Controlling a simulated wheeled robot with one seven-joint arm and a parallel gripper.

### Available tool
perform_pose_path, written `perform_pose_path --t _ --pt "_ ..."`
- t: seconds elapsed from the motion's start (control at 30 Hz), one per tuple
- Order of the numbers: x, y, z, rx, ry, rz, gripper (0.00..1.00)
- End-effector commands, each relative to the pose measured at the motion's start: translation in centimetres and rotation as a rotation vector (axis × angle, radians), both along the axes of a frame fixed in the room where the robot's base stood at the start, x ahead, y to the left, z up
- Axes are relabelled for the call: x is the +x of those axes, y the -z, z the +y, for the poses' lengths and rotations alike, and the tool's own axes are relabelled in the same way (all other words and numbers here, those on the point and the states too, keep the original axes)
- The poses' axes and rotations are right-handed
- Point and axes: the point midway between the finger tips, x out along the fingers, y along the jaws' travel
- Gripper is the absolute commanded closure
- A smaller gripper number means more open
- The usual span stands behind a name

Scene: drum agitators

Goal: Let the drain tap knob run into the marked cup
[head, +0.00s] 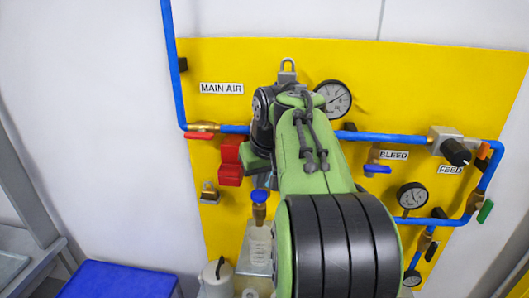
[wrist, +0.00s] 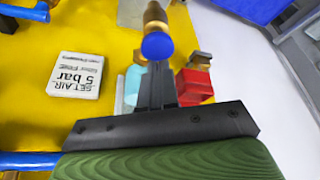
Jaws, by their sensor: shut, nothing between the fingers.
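The drain tap knob (head: 259,196) is a round blue knob on a brass fitting, low on the yellow panel. It also shows in the wrist view (wrist: 157,46), just beyond my fingertips. My gripper (wrist: 156,68) is shut and empty, its dark fingers together and pointing at the knob. I cannot tell whether they touch it. A clear cup (head: 259,240) with faint marks appears below the tap in the head view. In the head view my arm hides most of the gripper and part of the panel behind it.
A red block (head: 230,163) sits left of my wrist, also close to my fingers in the wrist view (wrist: 195,84). Blue pipes, gauges (head: 332,98) and the BLEED valve (head: 377,168) lie to the right.

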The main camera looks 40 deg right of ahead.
Motion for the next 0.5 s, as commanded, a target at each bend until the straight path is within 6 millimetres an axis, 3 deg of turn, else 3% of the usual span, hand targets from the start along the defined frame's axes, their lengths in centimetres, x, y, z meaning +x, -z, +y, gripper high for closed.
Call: perform_pose_path --t 0.5 --pt "0.0 0.89 0.0 0.0 0.0 0.0 1.0"
